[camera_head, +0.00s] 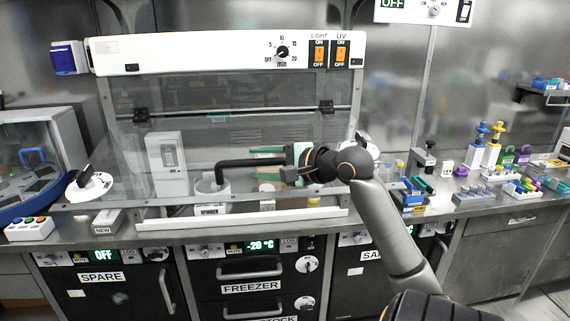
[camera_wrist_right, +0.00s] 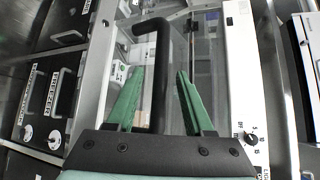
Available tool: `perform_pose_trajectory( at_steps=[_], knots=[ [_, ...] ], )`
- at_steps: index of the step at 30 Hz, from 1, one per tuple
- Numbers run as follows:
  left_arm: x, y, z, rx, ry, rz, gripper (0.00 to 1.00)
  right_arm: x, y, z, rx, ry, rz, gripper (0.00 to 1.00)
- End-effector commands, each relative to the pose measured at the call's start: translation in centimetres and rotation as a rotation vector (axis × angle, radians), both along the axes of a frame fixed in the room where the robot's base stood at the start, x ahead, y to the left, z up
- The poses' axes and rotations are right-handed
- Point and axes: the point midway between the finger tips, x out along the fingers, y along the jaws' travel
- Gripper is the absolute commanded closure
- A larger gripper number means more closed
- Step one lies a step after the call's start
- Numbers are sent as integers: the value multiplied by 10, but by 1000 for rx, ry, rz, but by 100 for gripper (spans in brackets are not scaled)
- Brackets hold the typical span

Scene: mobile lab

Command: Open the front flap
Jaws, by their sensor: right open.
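The front flap (camera_head: 250,130) is a clear panel on the white-topped cabinet, and it hangs down over the cabinet's front. Its white lower edge (camera_head: 240,220) lies along the bench front. A black bar handle (camera_head: 240,162) shows in front of the panel. My right gripper (camera_head: 254,163) comes from the right with its green fingers open, one above and one below the bar. In the right wrist view, the black handle (camera_wrist_right: 155,70) runs between the two spread green fingers of my gripper (camera_wrist_right: 154,80). Contact with the fingers cannot be told. My left gripper is not in view.
A white control panel (camera_head: 220,54) with a dial and orange switches tops the cabinet. A centrifuge (camera_head: 35,160) stands at left. Racks and tubes (camera_head: 480,185) crowd the bench at right. Freezer drawers (camera_head: 250,285) are below the bench.

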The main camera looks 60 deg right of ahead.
Motion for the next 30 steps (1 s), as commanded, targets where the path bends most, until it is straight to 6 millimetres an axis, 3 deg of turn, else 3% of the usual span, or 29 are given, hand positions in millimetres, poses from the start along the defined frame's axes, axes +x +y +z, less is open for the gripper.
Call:
perform_pose_trajectory(
  at_steps=[15,21,30],
  knots=[
    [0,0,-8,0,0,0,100,-90,4,23,-1,-2,-1,48],
    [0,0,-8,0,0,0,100,-105,5,27,-1,0,-1,48],
    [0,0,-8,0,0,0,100,-108,5,27,-1,0,-1,48]
  ],
)
